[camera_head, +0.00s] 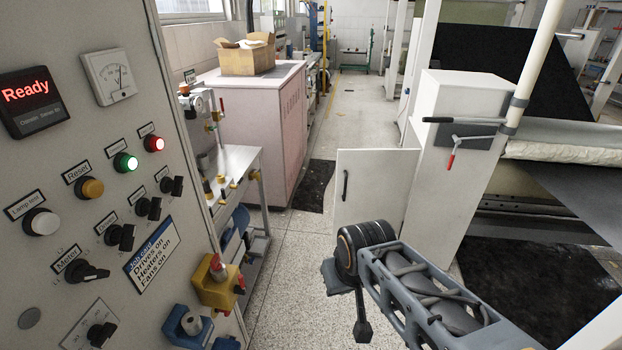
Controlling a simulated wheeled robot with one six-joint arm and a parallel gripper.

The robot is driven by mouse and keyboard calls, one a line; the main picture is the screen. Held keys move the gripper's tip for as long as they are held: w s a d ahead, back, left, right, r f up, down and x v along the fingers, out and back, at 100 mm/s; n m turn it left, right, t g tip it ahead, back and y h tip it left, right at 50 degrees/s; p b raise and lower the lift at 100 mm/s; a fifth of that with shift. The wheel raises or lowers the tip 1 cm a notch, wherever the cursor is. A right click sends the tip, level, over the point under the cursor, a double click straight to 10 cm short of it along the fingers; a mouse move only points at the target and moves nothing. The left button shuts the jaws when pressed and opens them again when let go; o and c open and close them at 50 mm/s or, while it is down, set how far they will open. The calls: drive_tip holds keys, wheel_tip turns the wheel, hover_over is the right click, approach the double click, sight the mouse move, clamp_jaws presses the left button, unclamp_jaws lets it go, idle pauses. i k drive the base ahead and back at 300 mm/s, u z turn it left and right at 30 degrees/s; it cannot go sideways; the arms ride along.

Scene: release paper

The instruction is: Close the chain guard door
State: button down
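The chain guard door (374,190) is a white flat panel with a black vertical handle (345,185) near its left edge. It stands swung out to the left of the white machine housing (446,160), so it looks open. My arm comes in from the lower right, and its dark wrist is below and in front of the door in the picture. My gripper (347,300) shows only in part beneath the wrist, apart from the handle. Its finger opening is not clear, and nothing is seen held in it.
A grey control panel (112,225) with knobs and lamps fills the left. Behind it are a metal bench (232,165) with valves and a pinkish cabinet (262,125) carrying a cardboard box (245,58). A speckled floor aisle (305,235) is clear between these and the door. Black mats lie on the floor.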

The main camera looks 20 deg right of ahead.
sight(371, 185)
drive_tip(key=i, duration=1.15)
drive_tip(key=z, duration=0.4)
